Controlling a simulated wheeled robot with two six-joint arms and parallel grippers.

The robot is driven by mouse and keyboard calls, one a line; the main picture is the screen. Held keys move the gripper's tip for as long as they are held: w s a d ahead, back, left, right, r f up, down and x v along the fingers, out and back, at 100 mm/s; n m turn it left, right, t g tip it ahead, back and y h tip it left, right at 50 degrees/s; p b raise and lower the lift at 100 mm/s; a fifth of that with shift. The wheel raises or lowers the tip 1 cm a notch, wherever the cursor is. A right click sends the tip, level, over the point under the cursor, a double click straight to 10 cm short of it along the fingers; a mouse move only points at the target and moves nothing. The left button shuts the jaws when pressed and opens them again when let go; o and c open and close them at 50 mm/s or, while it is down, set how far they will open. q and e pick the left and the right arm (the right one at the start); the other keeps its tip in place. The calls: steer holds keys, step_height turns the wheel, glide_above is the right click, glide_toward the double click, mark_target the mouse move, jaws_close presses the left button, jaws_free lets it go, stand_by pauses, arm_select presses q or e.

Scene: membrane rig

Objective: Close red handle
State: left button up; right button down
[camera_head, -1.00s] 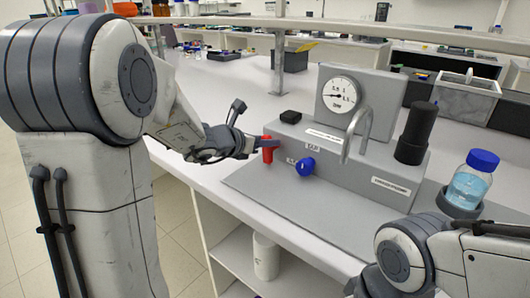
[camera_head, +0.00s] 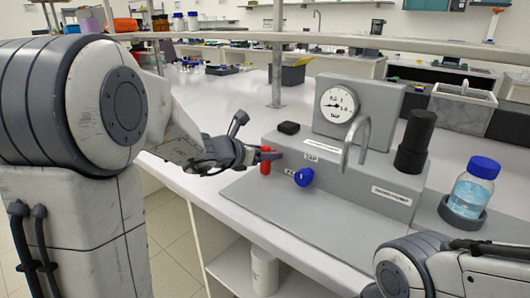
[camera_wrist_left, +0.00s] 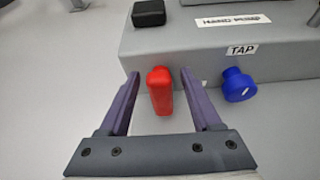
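The red handle (camera_head: 265,160) is on the left end of the front face of the grey rig (camera_head: 345,178). In the left wrist view the red handle (camera_wrist_left: 160,91) stands upright in the picture. My left gripper (camera_head: 262,155) is at the handle; in the wrist view its two purple fingers (camera_wrist_left: 158,90) are apart, one on each side of it, with a gap on both sides. The blue handle (camera_head: 304,177) is to the right, beside a TAP label; it also shows in the wrist view (camera_wrist_left: 238,85). My right arm shows at the lower right, its gripper out of view.
A pressure gauge (camera_head: 339,104), a curved metal pipe (camera_head: 362,140) and a black cylinder (camera_head: 414,140) are on the rig. A bottle with a blue cap (camera_head: 472,188) stands in a holder at right. A small black block (camera_head: 289,128) is on the rig's left end.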

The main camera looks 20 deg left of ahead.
arm_select(q)
steer(key=p+v, duration=0.1)
steer(key=v, duration=0.9)
steer(key=shift+s+p, duration=0.25)
steer(key=shift+p, duration=0.15)
